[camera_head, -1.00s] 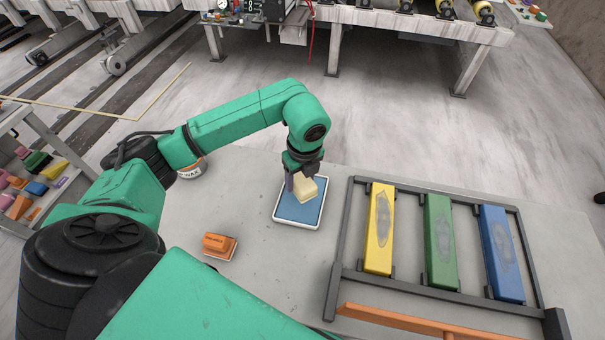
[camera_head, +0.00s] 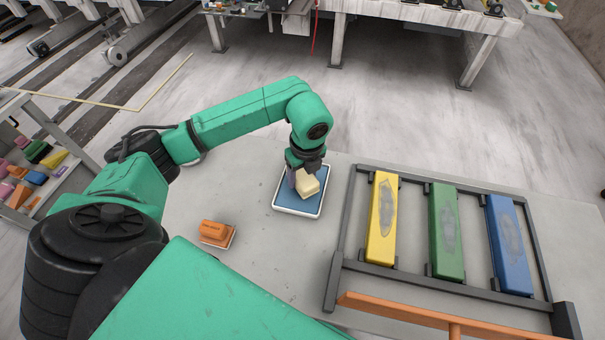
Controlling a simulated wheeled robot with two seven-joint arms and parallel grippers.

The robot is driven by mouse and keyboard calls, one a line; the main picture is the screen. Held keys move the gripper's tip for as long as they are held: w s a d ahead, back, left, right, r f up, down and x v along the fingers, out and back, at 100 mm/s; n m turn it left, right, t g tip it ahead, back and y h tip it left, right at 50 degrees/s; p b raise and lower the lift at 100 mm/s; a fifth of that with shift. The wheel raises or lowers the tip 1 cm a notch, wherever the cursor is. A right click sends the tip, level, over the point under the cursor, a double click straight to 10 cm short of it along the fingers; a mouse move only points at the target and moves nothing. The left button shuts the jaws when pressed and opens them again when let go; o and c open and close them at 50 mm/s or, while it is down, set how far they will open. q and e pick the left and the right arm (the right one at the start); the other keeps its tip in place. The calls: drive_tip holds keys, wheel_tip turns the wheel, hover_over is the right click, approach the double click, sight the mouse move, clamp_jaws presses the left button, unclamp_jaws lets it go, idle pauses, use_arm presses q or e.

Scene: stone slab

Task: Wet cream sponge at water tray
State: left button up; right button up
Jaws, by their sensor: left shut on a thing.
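The cream sponge (camera_head: 308,186) is a small pale block over the water tray. My left gripper (camera_head: 304,172) comes down from above and is shut on it. The water tray (camera_head: 284,204) is a shallow white-rimmed tray with blue water, in the middle of the slab table. The sponge overlaps the water in this view; I cannot tell how deep it sits. My right gripper does not show.
A rack (camera_head: 341,222) to the right holds yellow (camera_head: 381,225), green (camera_head: 447,232) and blue (camera_head: 510,250) bars with grey patches. An orange block (camera_head: 214,232) lies left of the tray. An orange rail (camera_head: 400,313) crosses the lower right. The table between block and tray is clear.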

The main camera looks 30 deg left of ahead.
sight(301, 173)
use_arm(q)
drive_tip(key=shift+s+f+b, duration=0.1)
drive_tip(key=shift+f+b, duration=0.45)
idle(1.4)
drive_tip(key=shift+r+p, duration=2.35)
drive_tip(key=shift+r, duration=1.25)
drive_tip(key=shift+f, duration=0.1)
